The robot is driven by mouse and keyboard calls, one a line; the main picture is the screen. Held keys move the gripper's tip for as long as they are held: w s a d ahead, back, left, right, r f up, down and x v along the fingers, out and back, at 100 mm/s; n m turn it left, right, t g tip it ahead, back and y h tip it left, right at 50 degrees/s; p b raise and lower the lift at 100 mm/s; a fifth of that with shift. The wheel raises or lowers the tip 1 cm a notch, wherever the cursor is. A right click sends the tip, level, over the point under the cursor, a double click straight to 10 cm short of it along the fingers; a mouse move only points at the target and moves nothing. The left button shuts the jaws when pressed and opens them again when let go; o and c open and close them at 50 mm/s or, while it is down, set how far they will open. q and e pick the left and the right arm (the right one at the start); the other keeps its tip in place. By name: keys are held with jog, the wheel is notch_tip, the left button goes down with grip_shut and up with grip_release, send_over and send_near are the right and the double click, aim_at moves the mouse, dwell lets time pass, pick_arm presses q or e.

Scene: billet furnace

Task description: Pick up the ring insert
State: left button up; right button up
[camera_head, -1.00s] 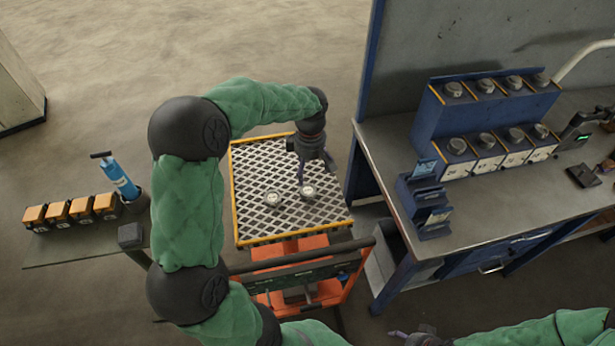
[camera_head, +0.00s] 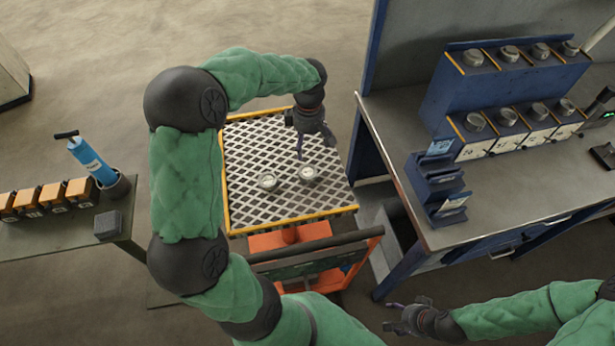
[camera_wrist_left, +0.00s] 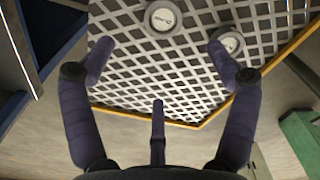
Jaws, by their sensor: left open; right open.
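Two small round pale pieces with grey rims lie on the grated tray top (camera_head: 250,140); I cannot tell for sure which is the ring insert. One round piece (camera_head: 308,173) is to the right, the other round piece (camera_head: 268,181) to the left. My left gripper (camera_head: 315,147) is open and empty above the grate, just behind the right piece. In the left wrist view the spread fingers of my left gripper (camera_wrist_left: 158,62) frame bare grate. One disc (camera_wrist_left: 162,17) shows at the top, another (camera_wrist_left: 230,43) partly behind the right finger. My right gripper (camera_head: 395,318) is open at the lower right.
The tray top has a yellow rim and stands on an orange cart (camera_head: 300,265). A blue workbench (camera_head: 490,190) with a rack of labelled boxes (camera_head: 500,100) stands close on the right. A side table at left holds orange-black blocks (camera_head: 50,197) and a blue cylinder tool (camera_head: 92,160).

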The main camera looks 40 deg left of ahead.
pick_arm(q)
notch_tip(320, 180, down, 2)
jog(key=b, duration=0.2)
send_over(308, 171)
jog(key=f, duration=0.5)
jog(key=shift+w+a+f, duration=0.1)
jog(key=shift+w+f, duration=0.15)
jog(key=shift+s+f+b, duration=0.2)
jog(key=shift+f+b, duration=0.6)
jog(key=shift+f, duration=1.8)
jog(key=shift+r, duration=0.1)
jog(key=c, duration=1.8)
pick_arm(e)
notch_tip(308, 171, down, 4)
jog(key=shift+f, duration=0.25)
